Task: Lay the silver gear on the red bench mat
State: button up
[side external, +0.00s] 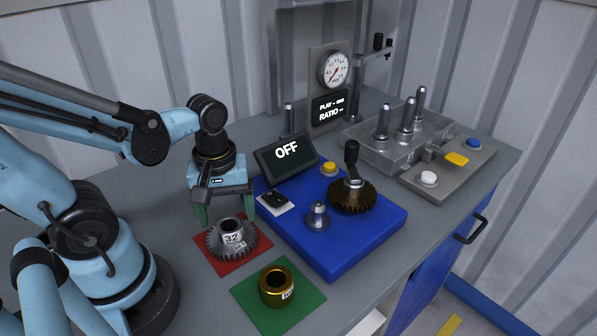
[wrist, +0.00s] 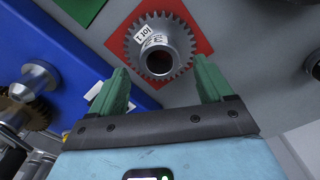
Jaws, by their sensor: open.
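The silver gear (side external: 232,238), with a raised hub and a white label reading 32, lies flat on the red bench mat (side external: 222,267). In the wrist view the gear (wrist: 178,35) lies within the red mat (wrist: 203,22), hub facing the camera. My gripper (side external: 224,216) is over the far side of the mat, its green fingers spread. In the wrist view the open fingers (wrist: 165,85) are empty, and the gear is beyond them, apart from both.
A green mat (side external: 302,294) with a brass bushing (side external: 277,287) lies in front. A blue base (side external: 335,255) with a dark gear (side external: 353,196) and a small metal post (side external: 317,216) stands right, beside an OFF display (side external: 286,153). A grey tray (side external: 375,150) holds upright pins.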

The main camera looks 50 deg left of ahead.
notch_tip(320, 180, up, 8)
jog(key=w+d+m+t, duration=0.1)
jog(key=w+m+t, duration=0.6)
jog(key=m, duration=0.5)
jog(key=shift+w+d+r, duration=0.15)
jog(key=shift+w+d, duration=0.2)
jog(key=shift+w, duration=0.35)
